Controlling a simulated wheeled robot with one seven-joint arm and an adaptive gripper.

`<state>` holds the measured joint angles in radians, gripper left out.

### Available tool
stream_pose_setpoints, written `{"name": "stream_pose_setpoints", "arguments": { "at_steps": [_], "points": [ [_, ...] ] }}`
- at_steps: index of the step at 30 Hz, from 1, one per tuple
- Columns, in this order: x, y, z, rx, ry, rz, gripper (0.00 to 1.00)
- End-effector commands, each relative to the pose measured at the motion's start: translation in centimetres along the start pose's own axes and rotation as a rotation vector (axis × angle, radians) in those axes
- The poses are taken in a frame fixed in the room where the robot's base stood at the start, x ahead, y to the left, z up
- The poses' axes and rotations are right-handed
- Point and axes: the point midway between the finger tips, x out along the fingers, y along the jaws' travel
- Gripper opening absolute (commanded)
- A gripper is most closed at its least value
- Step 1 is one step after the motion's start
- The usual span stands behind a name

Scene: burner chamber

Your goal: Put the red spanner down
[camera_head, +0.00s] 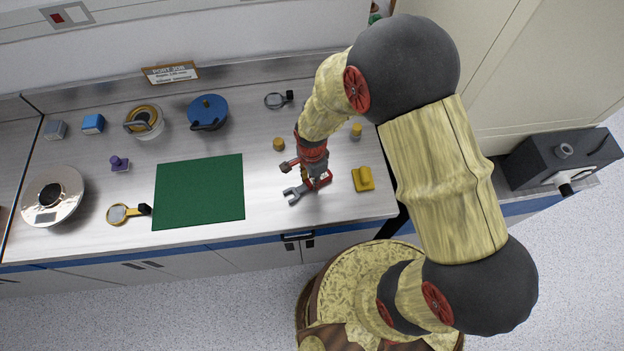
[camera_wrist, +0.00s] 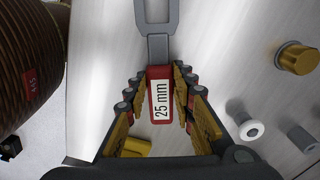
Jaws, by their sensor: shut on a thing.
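The red spanner (camera_head: 293,194) has a grey open jaw and a red handle, and is at the right part of the bench. My gripper (camera_head: 316,174) points down over it and is shut on its handle. In the wrist view, the fingers (camera_wrist: 160,88) close on both sides of the red handle (camera_wrist: 154,72), which carries a "25 mm" label. The spanner's grey end points away from the fingers. I cannot tell whether the spanner touches the bench or is slightly above it.
A green mat (camera_head: 199,190) lies left of the spanner, with bare bench between them. A yellow block (camera_head: 363,179) is close on the right. Yellow-topped pieces (camera_head: 278,144) (camera_head: 355,132) stand behind. A magnifier (camera_head: 118,214) and scale (camera_head: 60,205) are farther left. The bench's front edge is near.

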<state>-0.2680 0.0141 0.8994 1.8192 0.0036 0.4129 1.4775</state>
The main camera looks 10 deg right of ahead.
Motion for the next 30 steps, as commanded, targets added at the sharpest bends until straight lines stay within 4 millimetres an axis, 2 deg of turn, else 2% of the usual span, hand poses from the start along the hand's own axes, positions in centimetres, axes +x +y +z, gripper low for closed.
{"name": "stream_pose_setpoints", "arguments": {
  "at_steps": [6,7,16,26,30],
  "points": [
    [0.3,-0.1,0.0,0.0,0.0,-0.003,0.0],
    [0.4,-0.1,0.0,0.0,0.0,-0.002,0.26],
    [0.3,-0.1,0.0,0.0,0.0,-0.002,0.43],
    [0.1,-0.1,0.0,0.0,0.0,-0.003,0.43],
    [-1.2,-0.2,-0.1,0.0,0.001,-0.005,0.43]
  ]
}}
